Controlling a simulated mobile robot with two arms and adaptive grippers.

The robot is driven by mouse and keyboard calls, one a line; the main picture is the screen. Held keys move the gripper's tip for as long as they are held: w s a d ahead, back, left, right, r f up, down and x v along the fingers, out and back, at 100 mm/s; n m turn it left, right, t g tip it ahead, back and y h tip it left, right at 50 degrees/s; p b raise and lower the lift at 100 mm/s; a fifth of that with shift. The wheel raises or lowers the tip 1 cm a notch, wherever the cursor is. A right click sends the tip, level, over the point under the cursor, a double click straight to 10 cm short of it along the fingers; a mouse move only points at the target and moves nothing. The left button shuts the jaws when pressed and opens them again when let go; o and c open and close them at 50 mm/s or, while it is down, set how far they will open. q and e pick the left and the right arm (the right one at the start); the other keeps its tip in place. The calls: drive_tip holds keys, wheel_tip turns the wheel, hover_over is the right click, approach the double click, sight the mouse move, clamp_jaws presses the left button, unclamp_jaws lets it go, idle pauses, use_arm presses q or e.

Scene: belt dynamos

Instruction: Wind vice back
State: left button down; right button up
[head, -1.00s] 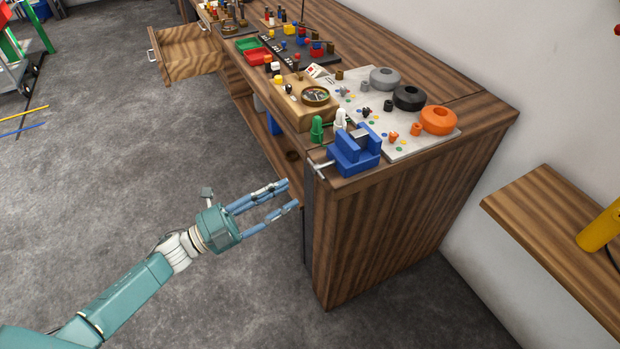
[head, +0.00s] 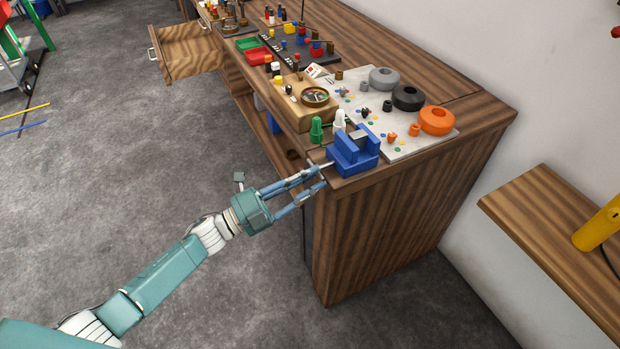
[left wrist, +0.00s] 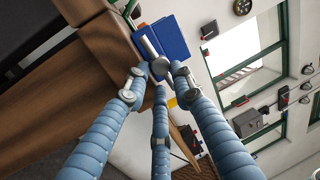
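The blue vice (head: 353,154) is mounted on the near corner of the wooden workbench, with a gap between its jaws. Its pale handle bar sticks out on the left side, mostly hidden behind my fingers in the head view. My left gripper (head: 318,178) is at the handle, with its fingers spread on either side of that spot. The fingers look open; contact with the handle cannot be told. My right gripper is not in view.
Behind the vice, green (head: 316,129) and white (head: 340,120) bottles stand close by. A pale board (head: 400,148) with grey, black and orange rings lies to its right. An open drawer (head: 188,55) juts out further back.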

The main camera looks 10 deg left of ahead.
use_arm(q)
drive_tip(key=shift+s+d+r+n, duration=0.1)
drive_tip(key=shift+d+r+n, duration=0.05)
drive_tip(key=shift+r+n, duration=0.15)
drive_tip(key=n+p, duration=0.2)
drive_tip(key=n, duration=0.1)
drive_tip(key=shift+r+n+t+y, duration=0.3)
drive_tip(key=shift+r+t+y, duration=0.05)
drive_tip(key=shift+t+y, duration=0.05)
drive_tip(key=shift+w+a+r+n+g+y+p, duration=0.5)
drive_tip(key=shift+n+p, duration=1.2)
drive_tip(key=shift+n, duration=2.65)
drive_tip(key=shift+w+a+r+n+g+y+p, duration=0.2)
drive_tip(key=shift+n+y+p, duration=1.05)
drive_tip(key=shift+n, duration=3.15)
drive_tip(key=shift+w+a+r+n+g+y+p, duration=0.1)
drive_tip(key=shift+w+a+r+n+g+p, duration=0.25)
drive_tip(key=shift+n+p, duration=2.95)
drive_tip(key=shift+w+d+f+n+b, duration=0.1)
drive_tip(key=shift+n+b, duration=1.05)
